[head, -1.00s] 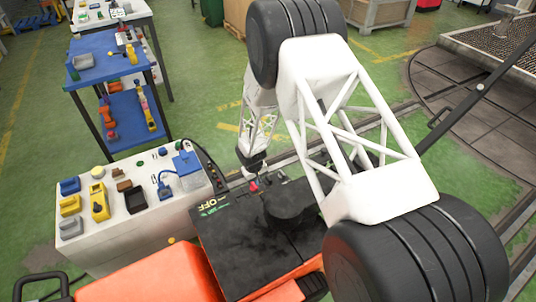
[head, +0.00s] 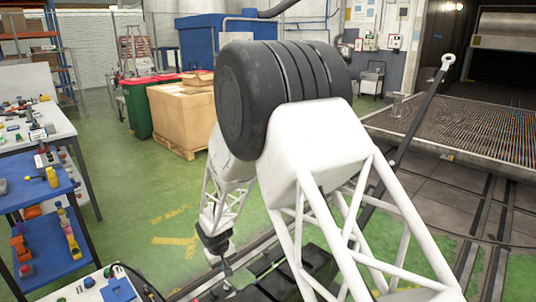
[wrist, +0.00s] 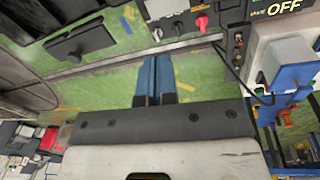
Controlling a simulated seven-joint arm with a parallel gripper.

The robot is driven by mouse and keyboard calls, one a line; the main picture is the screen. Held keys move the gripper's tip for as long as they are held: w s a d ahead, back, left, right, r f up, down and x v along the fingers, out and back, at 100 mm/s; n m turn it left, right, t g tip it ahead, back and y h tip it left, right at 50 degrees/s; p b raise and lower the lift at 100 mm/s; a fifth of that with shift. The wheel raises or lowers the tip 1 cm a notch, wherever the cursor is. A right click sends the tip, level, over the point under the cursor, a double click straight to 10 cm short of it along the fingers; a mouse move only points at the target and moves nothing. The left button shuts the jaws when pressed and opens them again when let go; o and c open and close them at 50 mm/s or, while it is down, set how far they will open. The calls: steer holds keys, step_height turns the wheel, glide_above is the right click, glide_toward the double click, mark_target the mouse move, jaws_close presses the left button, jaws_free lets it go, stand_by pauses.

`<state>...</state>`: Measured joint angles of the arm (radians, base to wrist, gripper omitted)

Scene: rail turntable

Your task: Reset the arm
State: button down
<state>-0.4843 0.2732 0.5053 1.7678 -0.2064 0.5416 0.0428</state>
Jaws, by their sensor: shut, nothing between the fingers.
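My white lattice arm crosses the middle of the head view, with its black joint at the top. My gripper (head: 226,268) hangs at the arm's lower end, small and partly hard to make out there. In the wrist view its two blue fingers (wrist: 154,62) are together with nothing between them. The fingers appear over the green floor, beside a dark panel with a red knob (wrist: 201,22) and other switches. The gripper appears apart from the knob.
A blue shelf cart (head: 45,240) and a white workbench (head: 30,138) stand at the left. A cardboard crate (head: 180,118) and a green bin (head: 138,110) are behind. A long dark bar (head: 415,115) rises at the right, before a ribbed platform (head: 480,130). Green floor lies open left of centre.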

steer(key=s+d+r+m, duration=0.1)
steer(key=s+d+r, duration=0.4)
steer(key=d+r, duration=0.3)
steer(key=s+d+r+m, duration=0.2)
steer(key=s+d+r, duration=0.2)
steer(key=d+r, duration=0.45)
steer(key=s+d+r+m, duration=0.1)
steer(key=s+d+r, duration=0.45)
steer(key=r, duration=0.45)
steer(key=s+d+r+m, duration=0.1)
steer(key=s+d, duration=0.3)
steer(key=s, duration=0.4)
steer(key=s+d+r+m+t, duration=0.1)
steer(key=s+d+r, duration=0.3)
steer(key=s, duration=0.4)
steer(key=s+d+r+m, duration=0.1)
steer(key=s+d+r, duration=0.2)
steer(key=s, duration=0.5)
steer(key=shift+s+d+r+y, duration=0.2)
steer(key=shift+s+d+y, duration=0.15)
steer(key=shift+d, duration=0.35)
